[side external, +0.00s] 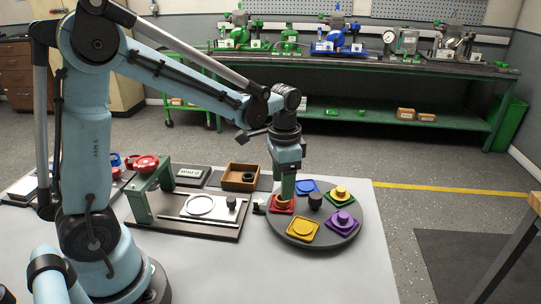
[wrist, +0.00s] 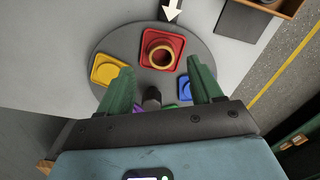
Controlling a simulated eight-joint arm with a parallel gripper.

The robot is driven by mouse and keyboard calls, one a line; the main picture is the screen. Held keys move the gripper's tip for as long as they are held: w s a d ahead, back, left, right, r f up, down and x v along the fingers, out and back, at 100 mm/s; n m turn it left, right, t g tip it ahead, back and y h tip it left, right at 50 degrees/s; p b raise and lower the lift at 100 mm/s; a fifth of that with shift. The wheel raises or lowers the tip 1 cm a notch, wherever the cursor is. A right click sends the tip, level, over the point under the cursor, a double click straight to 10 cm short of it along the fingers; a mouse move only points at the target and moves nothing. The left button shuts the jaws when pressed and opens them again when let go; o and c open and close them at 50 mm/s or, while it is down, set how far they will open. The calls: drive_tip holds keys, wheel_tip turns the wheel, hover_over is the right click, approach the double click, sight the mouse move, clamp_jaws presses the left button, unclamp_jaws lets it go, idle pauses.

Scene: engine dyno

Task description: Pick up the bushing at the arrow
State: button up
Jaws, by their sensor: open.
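The tan bushing (wrist: 161,66) is a ring standing in a red square holder (wrist: 178,42) on the round dark turntable (wrist: 205,48). A white arrow (wrist: 173,8) at the turntable's edge points at this red holder in the wrist view. My gripper (wrist: 160,80) is open and empty, with its green fingers spread wide. The bushing lies beyond the fingertips, between their lines, and is not gripped. In the side view my gripper (side external: 287,194) points down over the red holder (side external: 281,209) and partly hides the bushing there.
The turntable also bears a yellow holder (side external: 303,229), a purple one (side external: 342,225), a green one with a yellow part (side external: 341,192), a blue one (side external: 308,186) and a dark centre knob (side external: 315,199). A fixture plate (side external: 190,228) and wooden tray (side external: 240,185) stand to the left.

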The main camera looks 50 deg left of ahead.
drive_tip(key=shift+s+a+f, duration=0.1)
drive_tip(key=shift+a+f, duration=0.05)
drive_tip(key=shift+f, duration=1.85)
drive_tip(key=c, duration=1.1)
